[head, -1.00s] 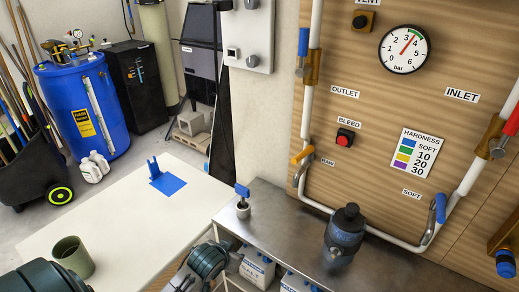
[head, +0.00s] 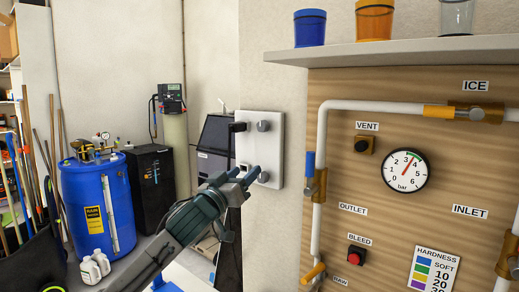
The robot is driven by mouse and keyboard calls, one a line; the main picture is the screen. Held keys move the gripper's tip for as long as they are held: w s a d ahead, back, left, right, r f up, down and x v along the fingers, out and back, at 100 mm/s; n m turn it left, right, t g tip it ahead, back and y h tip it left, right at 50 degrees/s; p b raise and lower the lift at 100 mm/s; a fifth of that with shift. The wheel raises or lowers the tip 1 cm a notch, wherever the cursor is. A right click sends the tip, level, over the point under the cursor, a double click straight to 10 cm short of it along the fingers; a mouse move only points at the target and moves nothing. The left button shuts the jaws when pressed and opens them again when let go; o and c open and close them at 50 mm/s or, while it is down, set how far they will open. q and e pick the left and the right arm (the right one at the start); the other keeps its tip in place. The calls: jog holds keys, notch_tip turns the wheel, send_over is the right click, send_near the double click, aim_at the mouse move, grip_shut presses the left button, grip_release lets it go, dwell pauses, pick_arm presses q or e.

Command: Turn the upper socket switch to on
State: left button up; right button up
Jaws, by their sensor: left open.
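A light grey socket panel (head: 283,150) is on the wall left of the wooden board. The upper socket switch, a grey round knob (head: 264,126), is at its upper middle. I cannot tell its setting. A black plug-like block (head: 238,127) is at the panel's upper left. A lower grey knob (head: 264,177) is below. My left gripper (head: 246,173) is open and empty. Its fingertips appear in front of the panel's lower left, beside the lower knob and below the upper one. Their distance from the panel is unclear. My right gripper is out of view.
A shelf (head: 400,50) with coloured cups juts out at the upper right. The board carries white pipes, valves and a pressure gauge (head: 405,171). A blue barrel (head: 97,205) and a black cabinet (head: 152,180) stand at the left.

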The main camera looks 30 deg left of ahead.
pick_arm(q)
jog(key=t, duration=0.1)
send_near(261, 128)
jog(key=s+f, duration=0.1)
jog(key=r+p, duration=0.1)
jog(key=shift+h, duration=0.3)
jog(key=p+x, duration=0.5)
jog(key=x, duration=0.4)
jog(key=shift+w+a, duration=0.1)
jog(key=shift+a, duration=0.1)
jog(key=shift+w+r+p, duration=0.1)
jog(key=shift+w+p, duration=0.35)
jog(key=shift+w, duration=0.1)
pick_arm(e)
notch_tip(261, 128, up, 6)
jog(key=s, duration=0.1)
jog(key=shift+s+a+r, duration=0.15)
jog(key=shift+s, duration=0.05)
pick_arm(q)
jog(key=c, duration=1)
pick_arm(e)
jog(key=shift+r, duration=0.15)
